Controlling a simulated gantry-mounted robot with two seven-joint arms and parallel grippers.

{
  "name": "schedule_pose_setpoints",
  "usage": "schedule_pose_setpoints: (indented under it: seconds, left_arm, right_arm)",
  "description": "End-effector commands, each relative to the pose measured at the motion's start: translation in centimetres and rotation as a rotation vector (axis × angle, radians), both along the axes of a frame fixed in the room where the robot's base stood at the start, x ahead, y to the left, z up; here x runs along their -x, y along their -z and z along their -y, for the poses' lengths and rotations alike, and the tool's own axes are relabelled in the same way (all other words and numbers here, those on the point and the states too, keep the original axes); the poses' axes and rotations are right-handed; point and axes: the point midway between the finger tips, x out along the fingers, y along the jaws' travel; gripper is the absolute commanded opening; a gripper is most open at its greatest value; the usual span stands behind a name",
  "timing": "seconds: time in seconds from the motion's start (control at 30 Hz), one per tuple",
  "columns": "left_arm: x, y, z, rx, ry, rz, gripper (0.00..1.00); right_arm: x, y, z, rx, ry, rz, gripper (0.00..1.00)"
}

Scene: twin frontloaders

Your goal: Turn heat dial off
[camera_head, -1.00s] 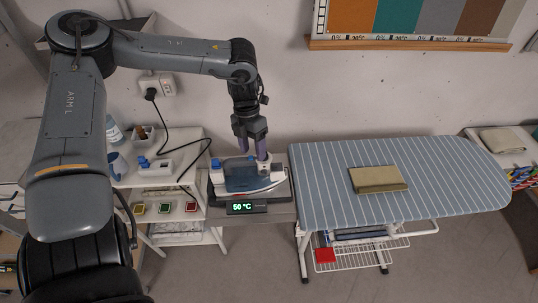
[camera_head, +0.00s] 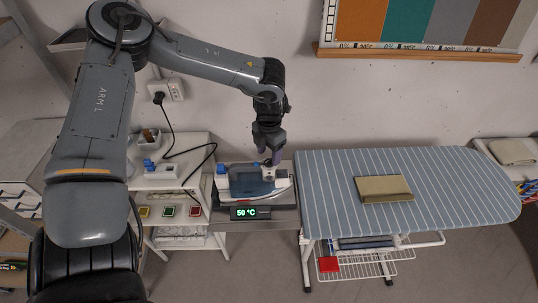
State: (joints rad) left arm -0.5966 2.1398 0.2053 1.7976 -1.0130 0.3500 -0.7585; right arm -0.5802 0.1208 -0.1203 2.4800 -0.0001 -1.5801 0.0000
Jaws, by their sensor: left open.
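The iron (camera_head: 250,185), white and blue, sits on its dark stand (camera_head: 268,201) left of the ironing board. A small display (camera_head: 250,212) on the stand's front reads 50 °C in green. My left gripper (camera_head: 267,160) is open, pointing down over the right part of the iron's top. A small dark round part, possibly the heat dial (camera_head: 267,163), shows at the fingertips; whether the fingers touch it I cannot tell. My right gripper is not in view.
The striped ironing board (camera_head: 330,180) stands to the right with a folded olive cloth (camera_head: 384,189) on it. A black cord (camera_head: 170,125) runs from the wall outlet (camera_head: 166,91).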

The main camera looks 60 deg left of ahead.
Motion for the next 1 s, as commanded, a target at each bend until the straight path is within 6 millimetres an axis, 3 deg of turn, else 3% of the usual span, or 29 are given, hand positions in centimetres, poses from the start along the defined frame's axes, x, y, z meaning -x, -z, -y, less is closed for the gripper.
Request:
schedule_pose_setpoints:
  seconds: [0.23, 0.63, 1.0]
  left_arm:
    - [0.0, 2.0, 0.0, 0.000, -0.001, -0.001, 0.59]
    - [0.0, 2.4, 0.0, 0.000, -0.001, 0.001, 0.58]
    - [0.0, 2.3, 0.0, 0.000, -0.001, 0.001, 0.03]
  right_arm:
    - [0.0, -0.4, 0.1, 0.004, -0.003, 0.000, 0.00]
    - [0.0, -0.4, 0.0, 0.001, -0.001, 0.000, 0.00]
    - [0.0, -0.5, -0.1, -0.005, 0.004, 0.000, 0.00]
